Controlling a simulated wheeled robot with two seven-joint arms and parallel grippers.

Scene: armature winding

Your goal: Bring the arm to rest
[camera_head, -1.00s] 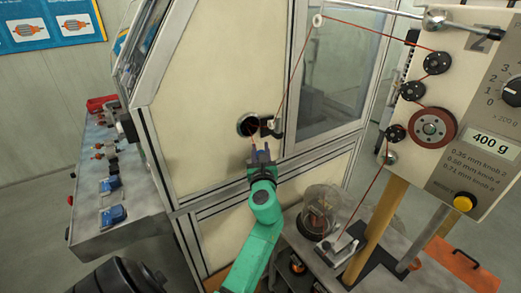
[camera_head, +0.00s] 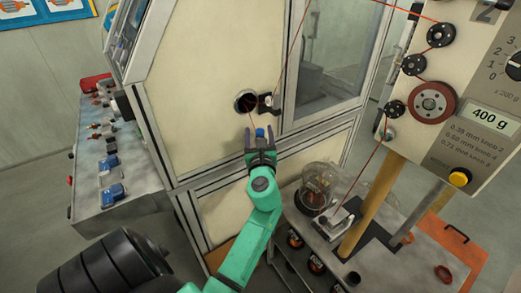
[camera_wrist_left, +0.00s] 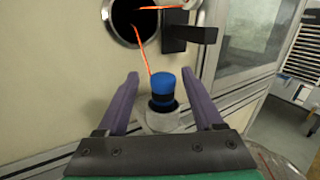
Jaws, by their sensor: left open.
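My left gripper (camera_head: 260,138) is open in front of the cream machine panel (camera_head: 205,85), just below its round hole (camera_head: 245,101). In the left wrist view its two purple fingers (camera_wrist_left: 162,95) stand apart. A blue-topped knob (camera_wrist_left: 163,84) on a light round base (camera_wrist_left: 163,118) shows between them, with visible gaps on both sides. An orange wire (camera_wrist_left: 142,50) runs from the hole (camera_wrist_left: 122,22) down to the knob. My green left arm reaches up from the bottom of the head view. My right gripper is not in view.
A black bracket (camera_head: 267,104) juts out beside the hole. Wire runs over the pulleys on the tension panel (camera_head: 470,90) at right. A glass dome (camera_head: 318,185) stands on the cart (camera_head: 420,240).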

